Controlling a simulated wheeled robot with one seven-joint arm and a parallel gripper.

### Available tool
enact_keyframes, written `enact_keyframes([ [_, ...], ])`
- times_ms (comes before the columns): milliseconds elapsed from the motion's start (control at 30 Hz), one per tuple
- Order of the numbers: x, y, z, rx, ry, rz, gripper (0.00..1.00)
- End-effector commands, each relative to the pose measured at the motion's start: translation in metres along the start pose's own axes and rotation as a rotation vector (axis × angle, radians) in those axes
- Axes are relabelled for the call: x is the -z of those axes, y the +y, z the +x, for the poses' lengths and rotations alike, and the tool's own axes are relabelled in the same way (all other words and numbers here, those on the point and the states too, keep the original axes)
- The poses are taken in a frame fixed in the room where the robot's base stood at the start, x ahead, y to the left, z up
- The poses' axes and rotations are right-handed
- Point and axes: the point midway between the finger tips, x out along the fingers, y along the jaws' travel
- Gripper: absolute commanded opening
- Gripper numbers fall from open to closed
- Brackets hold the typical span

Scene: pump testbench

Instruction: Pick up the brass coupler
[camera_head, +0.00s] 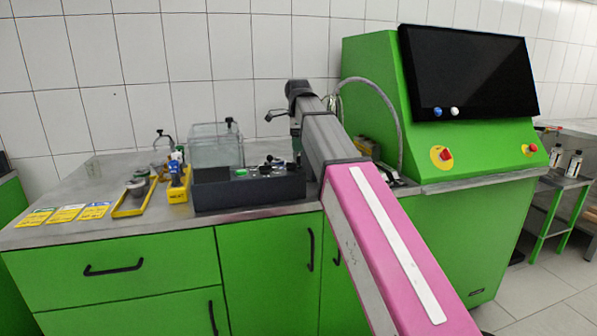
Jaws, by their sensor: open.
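I cannot make out the brass coupler in the head view; the parts on the bench are too small to tell. A black open-topped box (249,193) stands at the bench's front edge, with several small parts, some green and white, showing above its rim. My arm reaches from the lower right over the bench to the right of this box. Its far end bends down beside the box, and my gripper is hidden behind the arm and the box.
Left of the box are a yellow block (178,190) with upright items and a yellow tray (130,205) with round parts. Yellow-edged cards (67,213) lie farther left. A clear tank (214,147) stands behind. A green console (375,65) with a dark screen (470,72) rises at right.

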Motion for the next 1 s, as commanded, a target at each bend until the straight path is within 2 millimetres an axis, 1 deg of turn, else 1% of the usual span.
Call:
enact_keyframes([
  [33,0.000,0.001,0.009,-0.002,0.001,0.000,0.54],
  [100,0.000,0.001,0.016,-0.001,0.001,0.000,0.54],
  [267,0.001,0.001,0.025,0.000,0.001,-0.001,0.54],
  [367,0.001,0.002,0.034,-0.001,0.001,-0.001,0.54],
  [600,0.002,0.004,0.066,-0.002,0.001,-0.001,0.54],
  [700,0.002,0.003,0.072,0.000,0.001,-0.001,0.54],
  [900,0.002,0.003,0.072,0.001,0.000,-0.001,0.54],
  [933,0.002,0.003,0.072,0.001,0.000,-0.001,0.48],
  [967,0.002,0.003,0.072,0.001,0.000,-0.001,0.38],
  [1000,0.002,0.003,0.072,0.001,0.000,-0.001,0.25],
])
